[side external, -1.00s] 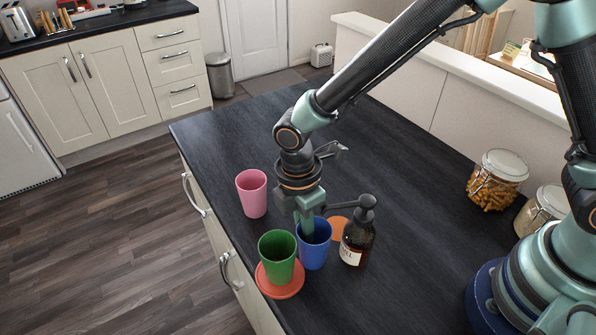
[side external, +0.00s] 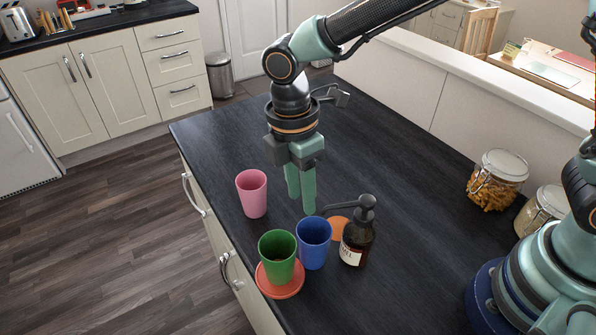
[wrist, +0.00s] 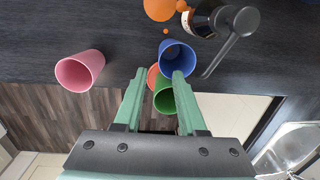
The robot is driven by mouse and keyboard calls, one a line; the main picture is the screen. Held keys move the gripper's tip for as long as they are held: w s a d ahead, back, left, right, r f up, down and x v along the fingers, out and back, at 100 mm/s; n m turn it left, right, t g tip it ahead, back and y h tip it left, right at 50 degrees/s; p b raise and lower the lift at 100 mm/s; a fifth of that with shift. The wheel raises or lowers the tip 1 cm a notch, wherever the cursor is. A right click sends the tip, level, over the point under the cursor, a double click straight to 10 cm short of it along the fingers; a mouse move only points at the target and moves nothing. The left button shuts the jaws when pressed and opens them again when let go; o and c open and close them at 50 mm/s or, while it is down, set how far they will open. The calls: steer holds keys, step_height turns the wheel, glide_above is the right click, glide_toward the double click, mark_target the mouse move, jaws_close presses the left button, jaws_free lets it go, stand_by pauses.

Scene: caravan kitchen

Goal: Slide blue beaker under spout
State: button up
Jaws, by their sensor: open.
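The blue beaker (side external: 314,246) stands upright and open on the dark worktop, between the green beaker and the pump bottle (side external: 356,245). The bottle's spout (side external: 340,207) points left; in the side view its tip shows just above and behind the blue rim. In the wrist view the spout (wrist: 222,55) ends to the right of the blue beaker (wrist: 177,60), not clearly over its mouth. My gripper (side external: 301,205) is open and empty, raised behind and above the blue beaker, fingers pointing down. In the wrist view its fingertips (wrist: 160,73) frame the beakers.
The green beaker (side external: 277,258) is on a red coaster (side external: 282,291) near the worktop edge. A pink beaker (side external: 252,195) stands at the left. An orange disc (side external: 337,229) lies beside the bottle. Jars (side external: 496,182) stand far right. The worktop behind is clear.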

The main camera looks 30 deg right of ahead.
step_height(320, 180, up, 2)
steer(key=shift+w+r, duration=0.1)
steer(key=shift+r, duration=0.15)
